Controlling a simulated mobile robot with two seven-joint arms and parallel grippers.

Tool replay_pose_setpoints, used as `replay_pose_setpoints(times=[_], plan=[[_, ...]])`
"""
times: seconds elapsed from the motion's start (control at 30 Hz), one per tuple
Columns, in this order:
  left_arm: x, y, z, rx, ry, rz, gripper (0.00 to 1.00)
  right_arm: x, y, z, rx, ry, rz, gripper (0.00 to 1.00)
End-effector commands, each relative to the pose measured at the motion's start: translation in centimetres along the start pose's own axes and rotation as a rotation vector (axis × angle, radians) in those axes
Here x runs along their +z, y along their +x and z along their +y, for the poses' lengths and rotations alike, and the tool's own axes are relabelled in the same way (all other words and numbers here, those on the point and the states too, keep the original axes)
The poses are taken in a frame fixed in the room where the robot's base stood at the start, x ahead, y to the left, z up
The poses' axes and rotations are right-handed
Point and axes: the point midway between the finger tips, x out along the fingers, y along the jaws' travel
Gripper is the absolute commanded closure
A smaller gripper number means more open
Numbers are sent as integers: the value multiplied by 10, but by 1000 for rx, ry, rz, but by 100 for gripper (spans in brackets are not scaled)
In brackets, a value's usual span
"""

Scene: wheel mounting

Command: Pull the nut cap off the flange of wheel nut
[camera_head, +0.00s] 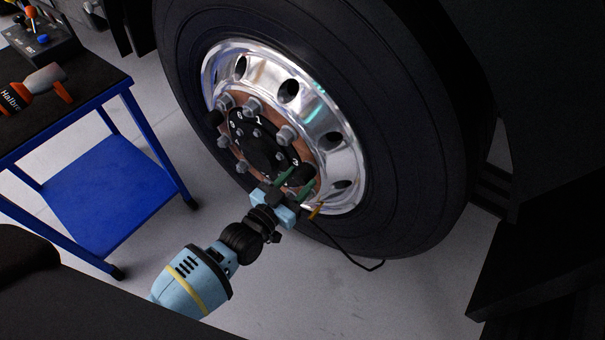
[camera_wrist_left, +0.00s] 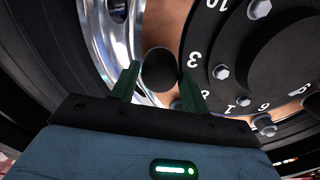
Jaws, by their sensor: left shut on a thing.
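The nut cap (camera_wrist_left: 159,70) is a black round piece between the green fingers of my left gripper (camera_wrist_left: 162,88) in the left wrist view. In the head view my left gripper (camera_head: 296,183) reaches up to the lower right of the wheel hub, shut on the dark cap (camera_head: 302,173). The cap is beside the numeral 3 on the black hub plate (camera_wrist_left: 232,50). I cannot tell whether the cap still touches the flange behind it. My right gripper is not in view.
The chrome wheel rim (camera_head: 325,127) and big black tyre (camera_head: 410,130) surround the hub. A blue trolley (camera_head: 112,187) with an orange tool (camera_head: 35,87) stands at left.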

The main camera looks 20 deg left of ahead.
Motion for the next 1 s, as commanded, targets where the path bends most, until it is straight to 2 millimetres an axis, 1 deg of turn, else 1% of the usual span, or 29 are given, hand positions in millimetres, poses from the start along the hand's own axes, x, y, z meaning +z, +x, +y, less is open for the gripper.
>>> replay_pose_setpoints(times=[1.0], plan=[[0, -24, 0, 0, 1, 0, 82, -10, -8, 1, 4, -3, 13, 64]])
